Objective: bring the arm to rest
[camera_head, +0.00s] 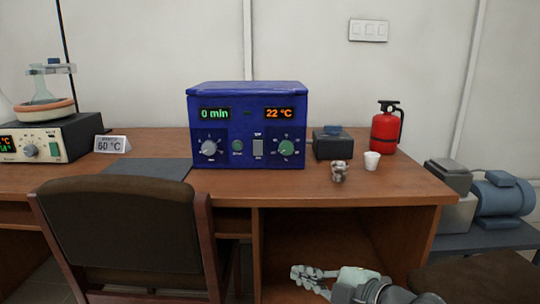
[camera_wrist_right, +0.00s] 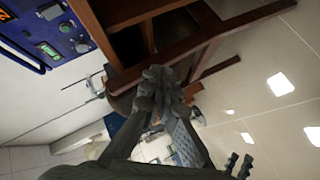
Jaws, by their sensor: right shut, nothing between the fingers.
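My right gripper (camera_head: 308,276) is low at the bottom of the head view, in front of the desk and below its top, to the right of the chair. It is shut and empty. In the right wrist view its fingers (camera_wrist_right: 165,75) come together in the middle of the picture, with nothing between them. My left gripper is not in view. The blue muffle furnace (camera_head: 247,128) stands on the desk and its displays read 0 min and 22 °C. Part of it also shows at the upper left of the wrist view (camera_wrist_right: 48,28).
The wooden desk (camera_head: 335,188) bears a small metal crucible (camera_head: 339,171), a white cup (camera_head: 372,160), a dark box (camera_head: 332,144) and a red extinguisher (camera_head: 385,133). A heater with a flask (camera_head: 50,140) is at left. A chair (camera_head: 125,235) stands in front. A blue pump (camera_head: 500,197) is right.

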